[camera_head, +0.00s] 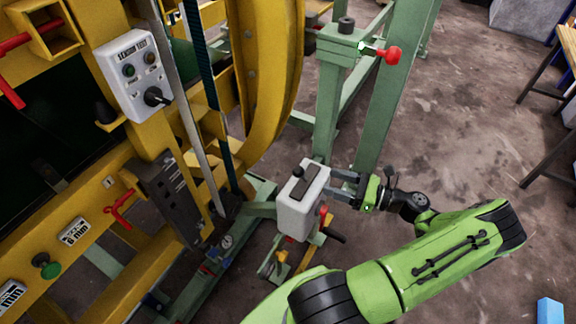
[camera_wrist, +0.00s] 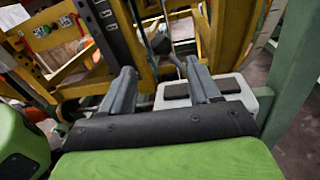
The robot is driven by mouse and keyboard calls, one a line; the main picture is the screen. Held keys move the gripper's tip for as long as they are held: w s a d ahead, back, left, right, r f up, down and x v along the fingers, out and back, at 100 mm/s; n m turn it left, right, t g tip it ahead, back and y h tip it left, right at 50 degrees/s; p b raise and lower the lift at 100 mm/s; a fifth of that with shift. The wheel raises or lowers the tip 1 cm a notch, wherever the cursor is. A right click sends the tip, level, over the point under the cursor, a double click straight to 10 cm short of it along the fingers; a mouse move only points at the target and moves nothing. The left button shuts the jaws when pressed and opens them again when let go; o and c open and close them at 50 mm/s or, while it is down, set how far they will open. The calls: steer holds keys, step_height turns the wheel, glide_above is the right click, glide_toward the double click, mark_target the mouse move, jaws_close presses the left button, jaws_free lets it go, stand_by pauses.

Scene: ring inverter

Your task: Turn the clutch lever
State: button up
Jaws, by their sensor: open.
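A white box (camera_head: 301,208) with a dark top plate stands left of my gripper in the head view. A short dark lever with a round knob (camera_head: 298,171) rises from its top; I take this as the clutch lever. My gripper (camera_head: 335,183) is open, its two grey fingers pointing left at the box's upper right side. In the wrist view, the white box (camera_wrist: 258,100) shows behind and beside the right finger. A dark knob (camera_wrist: 160,43) shows beyond the gap between the fingertips (camera_wrist: 160,68). Whether the fingers touch the box cannot be told.
A yellow machine frame (camera_head: 262,75) with a white switch panel (camera_head: 132,70) stands left. A green post (camera_head: 390,100) with a red-knobbed lever (camera_head: 390,55) rises behind my gripper. A black handle (camera_head: 333,235) sticks out below the box. Bare floor (camera_head: 470,130) lies right.

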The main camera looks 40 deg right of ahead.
mark_target(302, 176)
steer(key=b+x, duration=0.1)
steer(key=x, duration=1.2)
steer(key=shift+b, duration=0.3)
jaws_close()
